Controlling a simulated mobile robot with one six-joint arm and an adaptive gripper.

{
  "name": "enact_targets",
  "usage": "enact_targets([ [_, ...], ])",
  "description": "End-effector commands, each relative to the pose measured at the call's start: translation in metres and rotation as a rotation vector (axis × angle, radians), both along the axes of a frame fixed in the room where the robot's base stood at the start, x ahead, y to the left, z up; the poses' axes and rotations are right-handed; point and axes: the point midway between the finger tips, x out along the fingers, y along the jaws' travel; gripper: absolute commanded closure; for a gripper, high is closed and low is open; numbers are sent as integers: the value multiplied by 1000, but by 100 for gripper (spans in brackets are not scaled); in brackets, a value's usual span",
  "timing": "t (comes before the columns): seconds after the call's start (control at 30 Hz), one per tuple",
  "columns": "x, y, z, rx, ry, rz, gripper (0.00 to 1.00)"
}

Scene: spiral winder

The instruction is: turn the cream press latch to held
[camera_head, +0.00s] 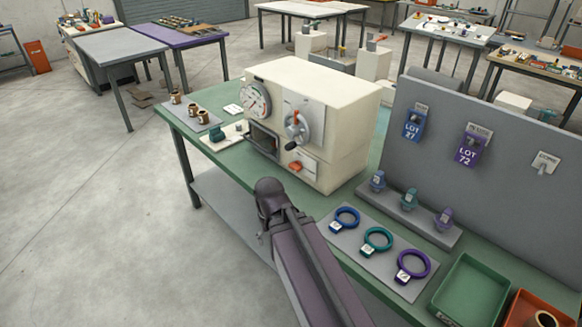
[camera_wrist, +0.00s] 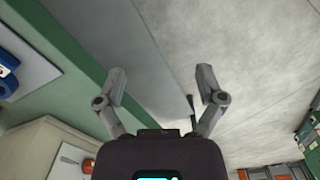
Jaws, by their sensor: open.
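The cream press (camera_head: 345,110) stands on the green bench. Its front has a round grey plate (camera_head: 304,108) with a red-tipped lever (camera_head: 295,119), and lower down a small orange part (camera_head: 294,167) on a pale plate. I cannot tell for sure which of these is the latch, and the labels are too small to read. My gripper (camera_wrist: 162,82) is open and empty in the wrist view, with the floor and bench edge beyond its fingers. A corner of the cream press (camera_wrist: 38,148) shows at lower left there, apart from the fingers. The head view does not show my fingers.
The press has a dial gauge (camera_head: 256,99) and a dark opening (camera_head: 263,141). Several brown spools (camera_head: 190,107) stand left of it. Coloured rings (camera_head: 377,240) lie on a grey mat at right, near a green tray (camera_head: 469,290). A grey panel (camera_head: 500,155) rises behind.

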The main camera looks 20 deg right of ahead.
Motion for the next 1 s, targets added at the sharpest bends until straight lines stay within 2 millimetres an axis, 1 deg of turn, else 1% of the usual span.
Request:
enact_targets([
  [0.07,5,-2,-1,-20,-4,-20,0],
  [0.17,14,-12,-3,-66,-16,-76,0],
  [0.27,28,-19,-4,-136,-38,-155,0],
  [0.37,46,-28,-4,-227,-82,-258,0],
  [0.53,84,-44,1,-398,-210,-461,0],
  [0.73,131,-55,18,-564,-437,-690,0],
  [0.9,170,-56,39,-655,-671,-851,0],
  [1.0,188,-54,52,-678,-801,-920,0],
])
